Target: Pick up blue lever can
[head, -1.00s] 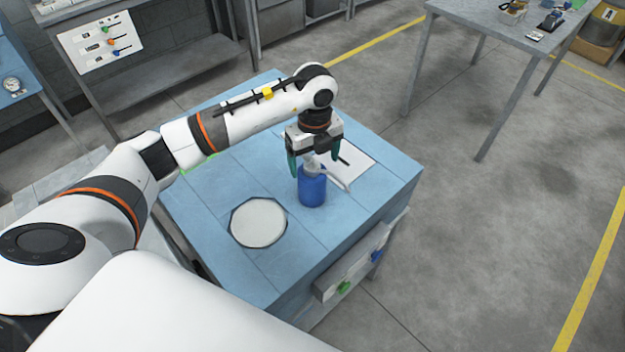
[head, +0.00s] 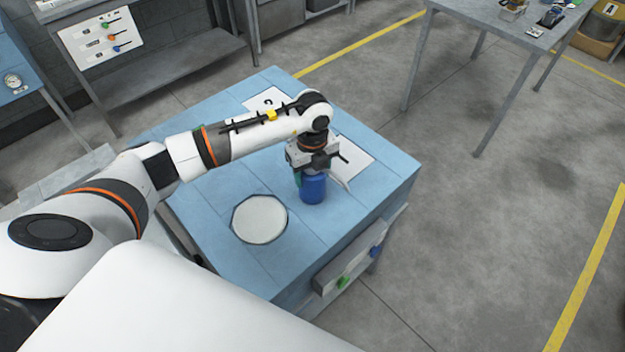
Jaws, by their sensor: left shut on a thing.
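The blue lever can (head: 313,190) stands upright on the light blue table (head: 330,232), right of a round white plate. Its pale spout sticks out to the right, below the gripper. My left gripper (head: 312,172) has come down from above over the top of the can and is shut on it. The gripper hides the can's top and most of its lever. My right gripper is not in view.
A round white plate with a dark rim (head: 259,219) lies left of the can. White sheets lie behind it, one (head: 350,160) with dark marking. A panel with green and blue knobs (head: 362,256) hangs on the table's front side. A grey table (head: 490,22) stands at the back right.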

